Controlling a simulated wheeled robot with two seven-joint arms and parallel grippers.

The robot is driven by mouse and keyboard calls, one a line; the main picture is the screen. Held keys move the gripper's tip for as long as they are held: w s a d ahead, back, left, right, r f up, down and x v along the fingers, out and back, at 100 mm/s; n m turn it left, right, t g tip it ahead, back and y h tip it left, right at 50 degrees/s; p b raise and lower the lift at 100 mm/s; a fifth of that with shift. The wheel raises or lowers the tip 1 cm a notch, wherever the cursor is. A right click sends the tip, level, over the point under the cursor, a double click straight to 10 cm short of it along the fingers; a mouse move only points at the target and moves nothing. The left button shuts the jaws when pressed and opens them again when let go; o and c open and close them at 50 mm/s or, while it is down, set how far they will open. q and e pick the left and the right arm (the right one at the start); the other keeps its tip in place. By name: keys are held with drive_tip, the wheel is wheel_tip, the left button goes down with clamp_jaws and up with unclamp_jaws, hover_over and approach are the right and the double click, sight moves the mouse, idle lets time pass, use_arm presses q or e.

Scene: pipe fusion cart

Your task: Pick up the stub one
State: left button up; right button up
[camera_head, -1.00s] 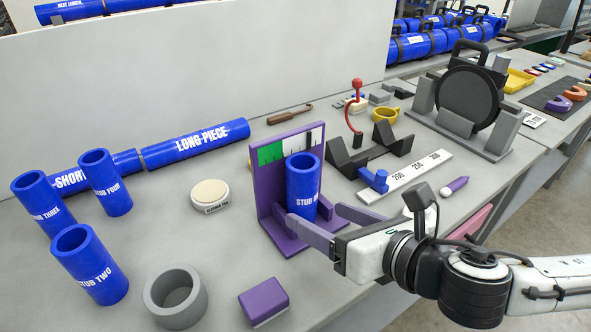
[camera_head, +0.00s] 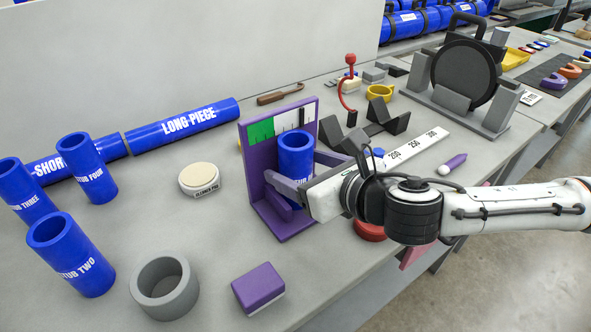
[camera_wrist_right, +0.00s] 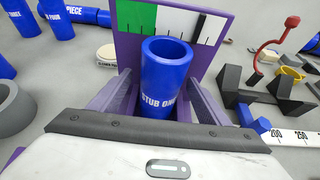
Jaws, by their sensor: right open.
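Stub one, a blue open-ended tube (camera_head: 296,158), stands upright in a purple stand (camera_head: 256,165) with a green and white scale on its back plate. Its lettering reads "STUB ONE" in the right wrist view (camera_wrist_right: 163,75). My right gripper (camera_head: 290,190) comes in from the right with its purple fingers spread, one on each side of the tube's lower part. In the right wrist view the fingers (camera_wrist_right: 160,95) flank the tube, and whether they touch it cannot be told. My left gripper is not in view.
Stub two (camera_head: 70,255), stub three (camera_head: 24,190) and stub four (camera_head: 88,168) stand at left. A grey ring (camera_head: 165,288), purple block (camera_head: 258,288) and round pad (camera_head: 199,180) lie nearby. Dark V-blocks (camera_head: 365,130) and a ruler (camera_head: 415,145) are to the right.

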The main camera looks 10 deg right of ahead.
drive_tip(key=shift+x, duration=0.8)
drive_tip(key=shift+d, duration=0.1)
drive_tip(key=c, duration=1.3)
